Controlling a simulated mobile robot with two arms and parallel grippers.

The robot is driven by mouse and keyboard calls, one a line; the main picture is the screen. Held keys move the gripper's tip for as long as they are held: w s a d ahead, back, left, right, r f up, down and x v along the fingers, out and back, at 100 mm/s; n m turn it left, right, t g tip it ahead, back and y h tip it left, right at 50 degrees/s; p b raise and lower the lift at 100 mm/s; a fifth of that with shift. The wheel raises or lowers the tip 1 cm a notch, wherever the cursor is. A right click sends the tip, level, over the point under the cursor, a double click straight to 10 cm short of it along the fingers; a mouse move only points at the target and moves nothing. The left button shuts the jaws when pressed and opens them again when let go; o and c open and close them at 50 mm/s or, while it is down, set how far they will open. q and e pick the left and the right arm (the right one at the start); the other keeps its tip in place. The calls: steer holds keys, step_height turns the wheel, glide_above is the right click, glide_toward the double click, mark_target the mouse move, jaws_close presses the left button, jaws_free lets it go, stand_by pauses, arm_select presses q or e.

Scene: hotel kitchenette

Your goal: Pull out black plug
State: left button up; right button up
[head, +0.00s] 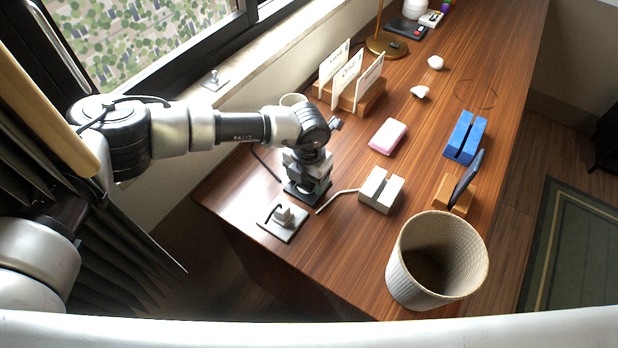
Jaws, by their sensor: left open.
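My left gripper (308,182) points down over the near left part of the wooden desk, with its jaws open. A dark plate (318,197) shows partly right under it, and a thin black cord (265,162) runs in from the left towards it. I cannot make out a black plug there; the gripper hides that spot. Just in front, a grey plate (270,228) carries a whitish plug-like block (284,215) with a short dark cord, apart from the gripper. My right gripper is not in view.

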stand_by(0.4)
arm_select(q)
steer(key=shift+c, duration=0.6)
steer(key=c, duration=1.1)
steer(key=shift+r+p, duration=1.75)
steer(key=shift+r, duration=1.3)
